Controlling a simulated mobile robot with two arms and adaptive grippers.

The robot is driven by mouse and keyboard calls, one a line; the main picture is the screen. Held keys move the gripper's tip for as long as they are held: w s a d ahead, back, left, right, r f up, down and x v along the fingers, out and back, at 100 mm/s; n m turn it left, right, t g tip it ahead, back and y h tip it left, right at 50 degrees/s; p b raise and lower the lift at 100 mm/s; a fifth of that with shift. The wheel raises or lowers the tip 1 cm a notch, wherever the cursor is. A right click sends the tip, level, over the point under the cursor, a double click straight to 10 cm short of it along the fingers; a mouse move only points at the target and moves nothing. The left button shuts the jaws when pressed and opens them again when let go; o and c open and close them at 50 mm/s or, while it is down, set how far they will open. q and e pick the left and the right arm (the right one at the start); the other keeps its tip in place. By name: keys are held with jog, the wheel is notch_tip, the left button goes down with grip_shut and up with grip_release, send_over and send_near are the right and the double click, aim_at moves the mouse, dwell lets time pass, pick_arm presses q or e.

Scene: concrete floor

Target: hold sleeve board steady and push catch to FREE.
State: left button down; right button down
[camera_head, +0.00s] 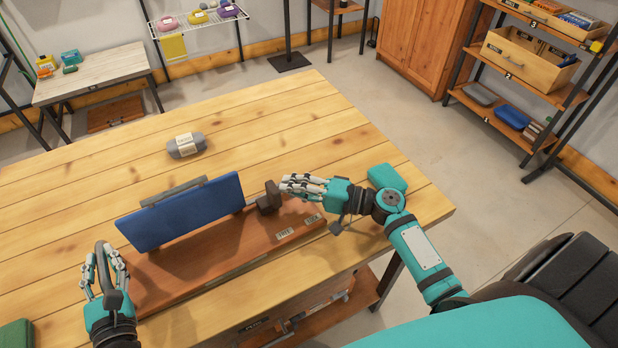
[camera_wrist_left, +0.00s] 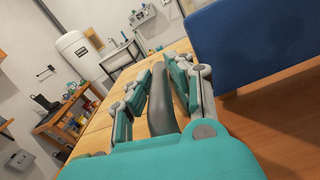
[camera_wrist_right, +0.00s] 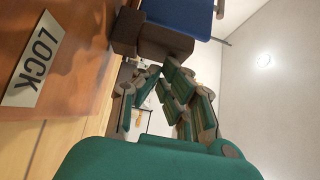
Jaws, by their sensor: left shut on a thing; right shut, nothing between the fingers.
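The sleeve board (camera_head: 185,212) is a blue padded panel standing on edge above a brown wooden base (camera_head: 190,270). My left gripper (camera_head: 104,262) is shut on a dark curved handle (camera_wrist_left: 158,95) at the board's left end. LOCK reads clearly in the right wrist view (camera_wrist_right: 33,60).
A grey banded roll (camera_head: 186,146) lies behind the board on the wooden table (camera_head: 290,110). The table's back and right areas are clear. Shelves (camera_head: 520,75) stand well away at the right.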

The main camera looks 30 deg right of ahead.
pick_arm(q)
jog(key=shift+d, duration=0.1)
pick_arm(e)
jog(key=shift+s+a, duration=0.1)
jog(key=shift+a, duration=0.85)
pick_arm(q)
jog(key=shift+d, duration=0.1)
pick_arm(e)
jog(key=d, duration=0.5)
pick_arm(q)
jog(key=shift+r, duration=0.1)
pick_arm(e)
jog(key=v, duration=0.9)
jog(key=shift+s+d+r, duration=0.1)
jog(key=shift+s+d, duration=0.05)
jog(key=shift+d, duration=0.05)
